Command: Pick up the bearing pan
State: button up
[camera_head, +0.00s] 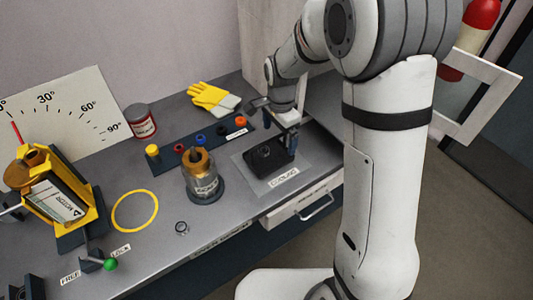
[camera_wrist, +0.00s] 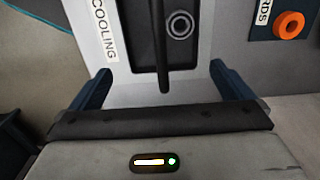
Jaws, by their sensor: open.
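The bearing pan is a dark rectangular tray (camera_head: 268,162) on the light mat labelled COOLING (camera_head: 287,182), toward the right of the bench. In the wrist view, the pan (camera_wrist: 203,28) shows at the top with a round grey ring (camera_wrist: 180,25) inside it. Its dark bar-like handle (camera_wrist: 160,45) points back toward my gripper (camera_wrist: 160,72). My gripper is open, with one blue finger on each side of the handle and a gap to both. In the head view, my gripper (camera_head: 291,130) is at the pan's right side. Contact with the handle cannot be told.
Left of the pan stands a glass jar (camera_head: 203,188) with a brass-coloured part. Behind it is a dark strip with coloured rings (camera_head: 201,139). Yellow gloves (camera_head: 212,97) and a red-and-white can (camera_head: 141,122) lie farther back. A drawer handle (camera_head: 316,207) sticks out below the bench's front edge.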

aim_at(279, 153)
jog(key=f, duration=0.6)
jog(key=shift+w+d+f, duration=0.15)
jog(key=shift+w+f, duration=0.05)
